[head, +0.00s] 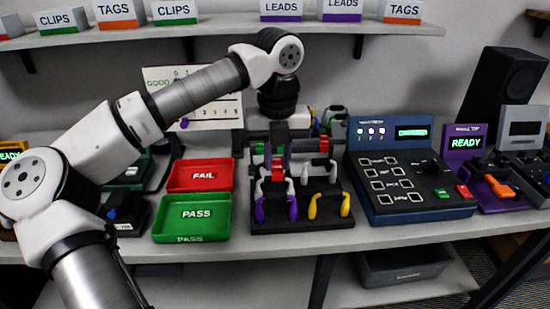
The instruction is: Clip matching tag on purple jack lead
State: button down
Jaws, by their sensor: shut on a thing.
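The purple jack lead (260,211) lies in the front left part of a dark rack (300,225), with a purple end on each side. My gripper (278,172) is over this lead, pointing down, and hides its middle. It is shut on a small piece; a red patch shows at the fingertips, but I cannot tell whether this is a tag or a clip. I cannot tell whether the piece touches the lead. A yellow lead (313,208) lies right of it, and a pale lead (320,170) lies behind that one.
A red FAIL tray (200,189) and a green PASS tray (190,230) stand left of the rack. A blue tester (430,180) stands close on the right. Labelled boxes for tags (117,12), clips and leads line the shelf above.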

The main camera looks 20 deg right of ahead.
aim_at(277, 168)
jog(key=shift+w+f, duration=0.1)
jog(key=shift+f, duration=0.1)
jog(key=shift+f+b, duration=1.2)
jog(key=shift+f, duration=0.35)
jog(key=shift+f+b, duration=0.6)
jog(key=shift+f, duration=0.15)
jog(key=shift+f+b, duration=0.95)
jog(key=shift+b, duration=0.2)
dwell(0.8)
jog(key=c, duration=0.6)
grip_release()
jog(key=shift+r, duration=0.15)
